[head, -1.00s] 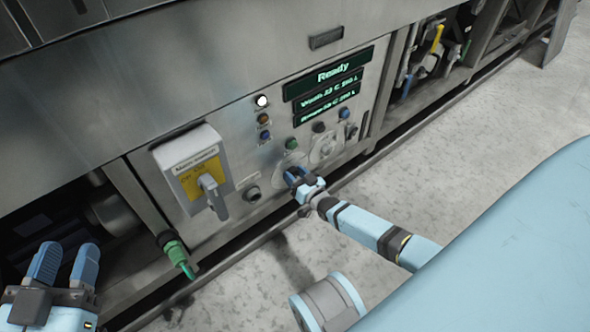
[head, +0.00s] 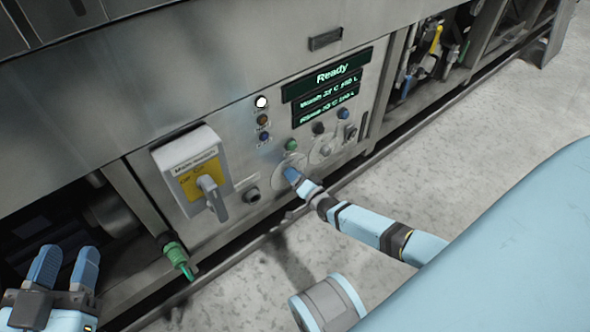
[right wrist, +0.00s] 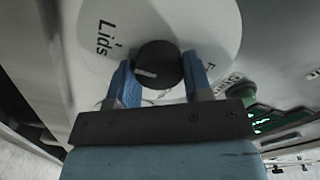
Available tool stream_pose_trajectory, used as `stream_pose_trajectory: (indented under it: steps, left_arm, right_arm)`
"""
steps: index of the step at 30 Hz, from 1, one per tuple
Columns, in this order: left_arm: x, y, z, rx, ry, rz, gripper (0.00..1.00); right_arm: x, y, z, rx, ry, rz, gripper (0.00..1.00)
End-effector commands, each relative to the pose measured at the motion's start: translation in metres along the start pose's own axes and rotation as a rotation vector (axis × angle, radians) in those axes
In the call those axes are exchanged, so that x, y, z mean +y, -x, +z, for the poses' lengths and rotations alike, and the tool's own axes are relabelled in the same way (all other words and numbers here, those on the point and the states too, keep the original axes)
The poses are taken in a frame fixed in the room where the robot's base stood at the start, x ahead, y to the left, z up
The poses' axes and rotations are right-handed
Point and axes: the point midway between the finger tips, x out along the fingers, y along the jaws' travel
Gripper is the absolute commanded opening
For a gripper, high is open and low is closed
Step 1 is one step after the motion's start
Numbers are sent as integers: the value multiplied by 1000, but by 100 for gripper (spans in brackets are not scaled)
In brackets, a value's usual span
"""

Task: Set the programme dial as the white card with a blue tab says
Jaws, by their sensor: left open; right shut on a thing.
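My right gripper (head: 291,175) is at a round dial low on the steel control panel (head: 236,116). In the right wrist view, its blue fingers (right wrist: 159,78) are shut on a black knob (right wrist: 158,62) with a white pointer line. The knob sits on a white round plate (right wrist: 90,35) printed with "Lids"; other labels are partly hidden by the fingers. Which programme the pointer marks cannot be told. My left gripper (head: 68,264) is open and empty at the lower left. No white card with a blue tab shows.
A display (head: 332,73) reads "Ready" above two blurred lines. A second dial (head: 325,150) is at the right. A yellow-plated main switch (head: 205,184) and a green hose fitting (head: 174,249) are at the left. The floor in front is clear.

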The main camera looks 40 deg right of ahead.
Motion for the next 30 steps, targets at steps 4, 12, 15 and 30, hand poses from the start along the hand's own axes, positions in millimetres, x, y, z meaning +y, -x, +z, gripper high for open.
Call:
stream_pose_trajectory:
  steps: [4, 12, 15, 30]
  left_arm:
    - [-1, 0, -2, 6, -6, 0, 43]
    - [-1, -1, -3, 11, -10, 1, 43]
    - [-1, -1, -3, 11, -10, 1, 43]
    - [1, 2, 1, -4, -2, 3, 43]
  right_arm:
    - [0, 0, 0, 0, -31, 0, 22]
    - [0, 0, 0, -1, -46, 1, 22]
    - [0, 0, 0, -1, -45, 1, 22]
    - [0, 1, 0, -1, -43, 1, 72]
